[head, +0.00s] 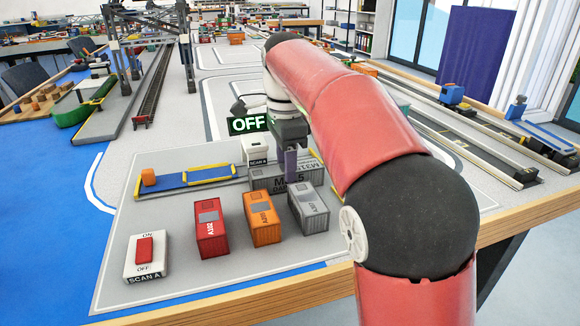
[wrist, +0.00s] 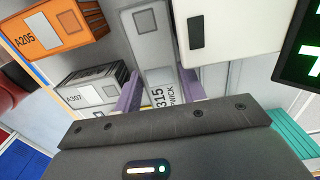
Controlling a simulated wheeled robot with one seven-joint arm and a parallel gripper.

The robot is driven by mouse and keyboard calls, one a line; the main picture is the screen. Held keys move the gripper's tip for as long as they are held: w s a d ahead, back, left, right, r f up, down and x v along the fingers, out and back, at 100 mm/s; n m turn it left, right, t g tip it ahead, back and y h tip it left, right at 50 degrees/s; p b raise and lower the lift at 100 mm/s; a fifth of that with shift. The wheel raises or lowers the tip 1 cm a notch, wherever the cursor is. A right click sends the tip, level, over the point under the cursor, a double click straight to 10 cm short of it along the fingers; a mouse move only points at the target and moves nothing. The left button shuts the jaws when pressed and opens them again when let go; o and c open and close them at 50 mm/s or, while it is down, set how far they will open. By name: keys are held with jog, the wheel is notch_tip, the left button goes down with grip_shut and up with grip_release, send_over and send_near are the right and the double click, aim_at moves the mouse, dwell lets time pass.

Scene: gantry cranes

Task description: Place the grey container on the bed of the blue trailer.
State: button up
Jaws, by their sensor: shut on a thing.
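A long grey container marked M315 (head: 270,184) is at the back of the grey board in the head view. My gripper (head: 291,162) is above it with purple fingers at its top. In the wrist view the fingers stand on both sides of the container (wrist: 158,72), shut on it. I cannot tell whether it is clear of the board. The blue trailer (head: 183,181) lies just left of it, with yellow pieces at its bed and an orange block at its left end. Its bed looks empty.
A red container (head: 211,230), an orange one (head: 262,220) and a smaller grey one marked A307 (head: 309,208) stand in front. A white scanner box (head: 255,150) and an OFF sign (head: 248,125) are behind. A red switch (head: 145,252) sits front left.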

dwell(0.3)
jog(key=o, duration=1.1)
jog(key=shift+a+f, duration=0.1)
jog(key=shift+c, duration=0.2)
